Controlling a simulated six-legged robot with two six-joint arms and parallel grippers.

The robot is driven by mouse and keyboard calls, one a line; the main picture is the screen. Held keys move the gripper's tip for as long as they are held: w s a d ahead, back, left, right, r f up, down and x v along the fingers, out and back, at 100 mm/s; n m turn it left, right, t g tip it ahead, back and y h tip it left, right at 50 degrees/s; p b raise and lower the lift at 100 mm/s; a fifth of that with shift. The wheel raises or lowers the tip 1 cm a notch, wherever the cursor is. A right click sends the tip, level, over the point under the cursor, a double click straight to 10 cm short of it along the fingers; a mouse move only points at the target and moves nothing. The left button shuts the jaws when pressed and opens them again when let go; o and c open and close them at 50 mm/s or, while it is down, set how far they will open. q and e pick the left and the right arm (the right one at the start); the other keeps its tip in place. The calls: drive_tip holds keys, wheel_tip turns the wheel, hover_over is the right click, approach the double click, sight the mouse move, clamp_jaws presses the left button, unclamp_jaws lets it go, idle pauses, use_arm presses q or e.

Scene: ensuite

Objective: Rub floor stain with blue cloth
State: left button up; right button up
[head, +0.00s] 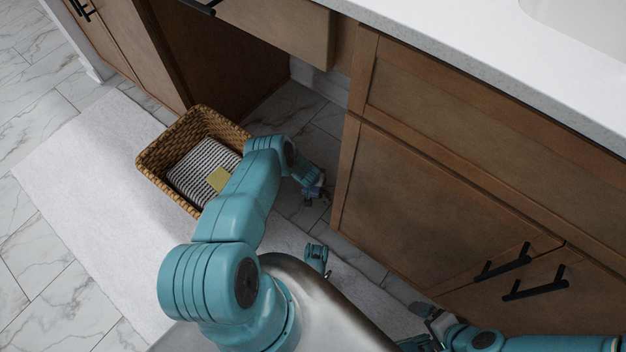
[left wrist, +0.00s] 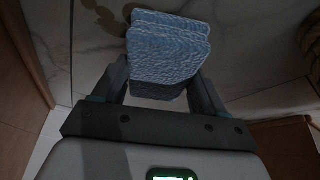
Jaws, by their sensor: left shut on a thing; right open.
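The folded blue cloth (left wrist: 168,48) is held between the fingers of my left gripper (left wrist: 165,80) in the left wrist view. A brown stain (left wrist: 108,18) marks the marble floor just beyond the cloth's upper left edge; I cannot tell whether the cloth touches the floor. In the head view my left gripper (head: 314,192) reaches down into the open bay under the vanity, mostly hidden by its own arm; I cannot make out cloth or stain there. My right gripper (head: 424,316) is open and empty at the lower right, near the cabinet front.
The wooden vanity (head: 440,190) with black handles bounds the right. A white rug (head: 85,190) covers the floor at left.

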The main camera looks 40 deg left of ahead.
use_arm(q)
drive_tip(key=shift+f+b, duration=0.6)
drive_tip(key=shift+b, duration=0.05)
